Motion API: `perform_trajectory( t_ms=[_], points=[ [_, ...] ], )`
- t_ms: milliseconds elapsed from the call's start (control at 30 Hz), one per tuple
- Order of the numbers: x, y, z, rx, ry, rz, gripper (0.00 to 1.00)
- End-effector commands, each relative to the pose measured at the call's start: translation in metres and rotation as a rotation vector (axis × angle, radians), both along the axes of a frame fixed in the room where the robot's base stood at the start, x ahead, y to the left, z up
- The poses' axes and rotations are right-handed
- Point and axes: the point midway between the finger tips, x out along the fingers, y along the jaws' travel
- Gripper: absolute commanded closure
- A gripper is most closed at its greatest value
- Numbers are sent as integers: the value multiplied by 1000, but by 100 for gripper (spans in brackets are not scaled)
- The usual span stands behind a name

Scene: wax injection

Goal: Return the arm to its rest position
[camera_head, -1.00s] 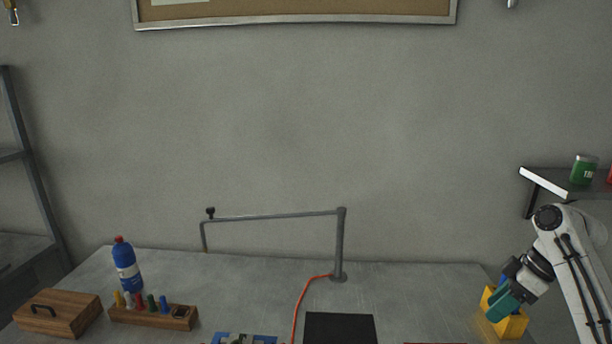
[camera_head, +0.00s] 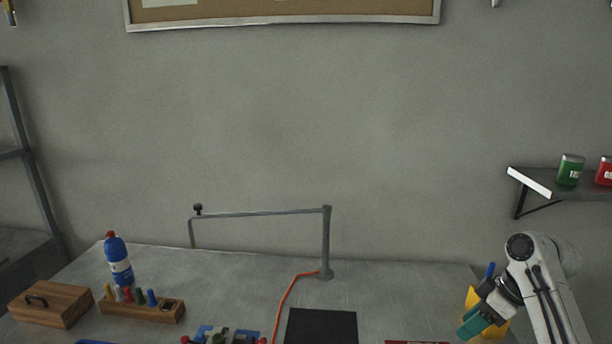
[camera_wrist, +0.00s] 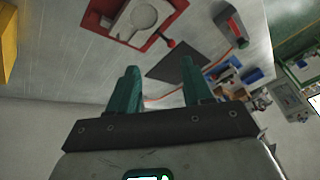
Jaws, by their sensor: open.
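My gripper (camera_head: 470,326) is at the right side of the bench in the head view, with its teal fingers angled down and left. In the wrist view my gripper (camera_wrist: 158,82) shows two teal fingers spread apart, with nothing between them. In the head view it is in front of a yellow block-shaped object (camera_head: 472,297), partly hiding it; I cannot tell whether they touch. My white arm stands at the right edge, bent at the elbow.
A metal stand (camera_head: 326,245) rises at the bench's back. A blue bottle (camera_head: 118,262), wooden box (camera_head: 52,304) and peg rack (camera_head: 142,307) stand left. A red fixture (camera_wrist: 130,18) lies flat.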

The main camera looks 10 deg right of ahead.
Motion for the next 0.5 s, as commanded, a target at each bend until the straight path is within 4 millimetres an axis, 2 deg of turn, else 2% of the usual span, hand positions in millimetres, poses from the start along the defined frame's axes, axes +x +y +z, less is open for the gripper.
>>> perform_trajectory(
  t_ms=[33,167,267,367,500],
  points=[
    [0,14,-8,5,-1,-5,50],
    [-2,45,-27,8,-8,-43,50],
    [-8,76,-45,13,-12,-84,50],
    [-22,112,-67,13,-14,-144,50],
    [-54,154,-94,3,-15,-253,50]
  ],
)
